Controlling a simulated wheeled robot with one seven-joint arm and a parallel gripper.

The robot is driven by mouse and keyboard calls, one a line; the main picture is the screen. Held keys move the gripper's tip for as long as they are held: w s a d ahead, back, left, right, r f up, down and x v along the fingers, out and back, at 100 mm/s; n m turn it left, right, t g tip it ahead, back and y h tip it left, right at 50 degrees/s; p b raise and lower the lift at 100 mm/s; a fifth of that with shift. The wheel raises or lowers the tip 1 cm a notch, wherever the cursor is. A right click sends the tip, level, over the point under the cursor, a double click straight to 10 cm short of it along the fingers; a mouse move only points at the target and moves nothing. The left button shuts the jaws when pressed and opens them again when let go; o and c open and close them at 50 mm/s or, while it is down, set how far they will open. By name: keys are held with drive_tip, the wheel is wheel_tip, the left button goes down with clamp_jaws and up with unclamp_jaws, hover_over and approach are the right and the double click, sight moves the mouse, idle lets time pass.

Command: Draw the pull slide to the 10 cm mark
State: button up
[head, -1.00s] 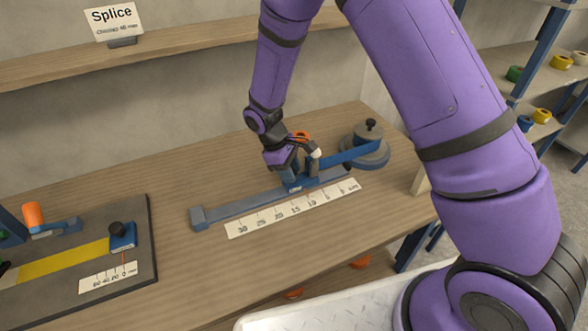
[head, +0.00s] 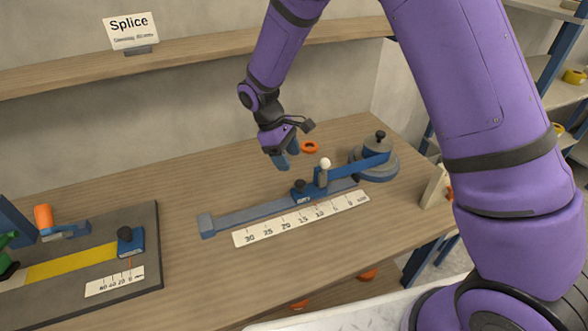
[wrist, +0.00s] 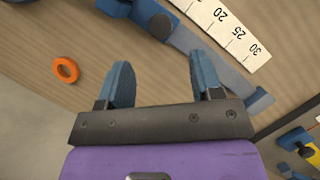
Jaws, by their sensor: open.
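The pull slide (head: 303,191) is a blue block with a black knob on a grey rail (head: 250,213). In the head view it stands roughly beside the 10 mark of the white ruler (head: 300,219); I cannot tell the exact reading. Its dark knob and blue body (wrist: 160,26) also show at the top of the wrist view, beyond my fingers. My gripper (head: 285,160) is open and empty, above and behind the rail, apart from the slide. Its two blue fingers (wrist: 162,75) are spread in the wrist view.
A blue bar with a white-knobbed post (head: 324,170) runs to a round grey holder (head: 376,160) at the rail's right end. An orange ring (head: 309,147) lies behind. A dark board with yellow tape (head: 70,263) is at left. A Splice sign (head: 131,31) stands on the shelf.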

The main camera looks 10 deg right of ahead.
drive_tip(key=shift+v, duration=1.05)
drive_tip(key=s+d+r+m+t+y, duration=0.1)
drive_tip(key=s+d+r+m, duration=0.2)
drive_tip(key=r, duration=0.4)
drive_tip(key=s+d+r+m+t+y, duration=0.1)
drive_tip(key=s+d+r, duration=0.2)
drive_tip(key=d+r, duration=0.3)
drive_tip(key=s+d+r+m+t, duration=0.15)
drive_tip(key=s+d+r, duration=0.25)
drive_tip(key=r, duration=0.4)
drive_tip(key=s+d+r+m+t, duration=0.2)
drive_tip(key=s+d+r, duration=0.1)
drive_tip(key=s, duration=0.6)
drive_tip(key=s+d+r+m+t+y, duration=0.1)
drive_tip(key=s+d+r+m+t, duration=0.1)
drive_tip(key=s, duration=0.7)
drive_tip(key=shift+d+r+m+y, duration=0.3)
drive_tip(key=shift+d+r+m, duration=0.55)
drive_tip(key=shift+d, duration=0.25)
